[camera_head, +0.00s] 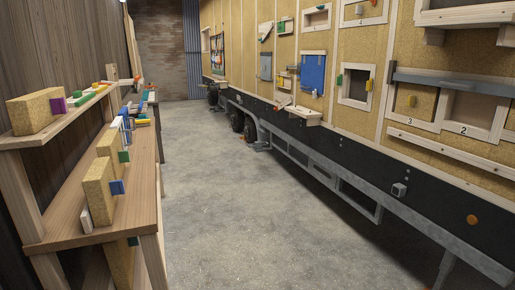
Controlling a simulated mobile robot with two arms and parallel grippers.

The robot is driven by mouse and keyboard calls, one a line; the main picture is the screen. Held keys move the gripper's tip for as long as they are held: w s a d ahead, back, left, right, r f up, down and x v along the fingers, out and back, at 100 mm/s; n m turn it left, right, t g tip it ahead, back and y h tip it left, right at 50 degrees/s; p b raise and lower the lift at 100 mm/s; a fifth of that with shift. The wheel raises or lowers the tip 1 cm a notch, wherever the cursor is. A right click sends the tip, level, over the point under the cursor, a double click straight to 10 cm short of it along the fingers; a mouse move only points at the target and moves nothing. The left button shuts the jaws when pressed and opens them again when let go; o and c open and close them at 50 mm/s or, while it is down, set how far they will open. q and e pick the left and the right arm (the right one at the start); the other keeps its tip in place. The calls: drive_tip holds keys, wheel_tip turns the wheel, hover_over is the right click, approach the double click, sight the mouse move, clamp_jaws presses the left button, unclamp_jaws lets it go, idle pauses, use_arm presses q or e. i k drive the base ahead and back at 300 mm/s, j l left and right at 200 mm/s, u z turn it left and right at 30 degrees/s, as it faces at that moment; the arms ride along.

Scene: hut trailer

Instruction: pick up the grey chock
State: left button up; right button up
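I cannot pick out the grey chock for certain. A small dark grey shape (261,146) sits low by the trailer's wheels; it is too small to tell whether it is a chock or a support foot. A small grey block (399,189) is on the trailer's black lower side at the right. The rear visible wheel (249,129) stands on the floor, with a small orange thing beside it. Neither of my grippers is in view.
A wooden shelf unit (82,232) along the left holds tan blocks and small coloured pieces. The trailer's panelled wall (352,125) and grey lower rail (425,235) run along the right. Between them the concrete floor (225,210) is clear back to the brick wall (157,55).

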sight(257, 144)
drive_tip(key=i+l, duration=0.1)
drive_tip(key=i, duration=0.6)
drive_tip(key=i+u, duration=0.1)
drive_tip(key=i, duration=0.6)
drive_tip(key=i+l, duration=0.2)
drive_tip(key=i, duration=0.45)
drive_tip(key=i+l+u, duration=0.1)
drive_tip(key=i, duration=0.6)
drive_tip(key=i+j+u, duration=0.15)
drive_tip(key=i+u, duration=0.2)
drive_tip(key=i, duration=0.8)
drive_tip(key=i+l+u, duration=0.15)
drive_tip(key=i+u, duration=0.15)
drive_tip(key=i, duration=0.8)
drive_tip(key=i+z, duration=0.15)
drive_tip(key=i, duration=0.45)
drive_tip(key=i+z, duration=0.1)
drive_tip(key=i, duration=0.45)
drive_tip(key=i+j+z, duration=0.15)
drive_tip(key=i, duration=0.45)
drive_tip(key=i+j+z, duration=0.15)
drive_tip(key=i, duration=0.4)
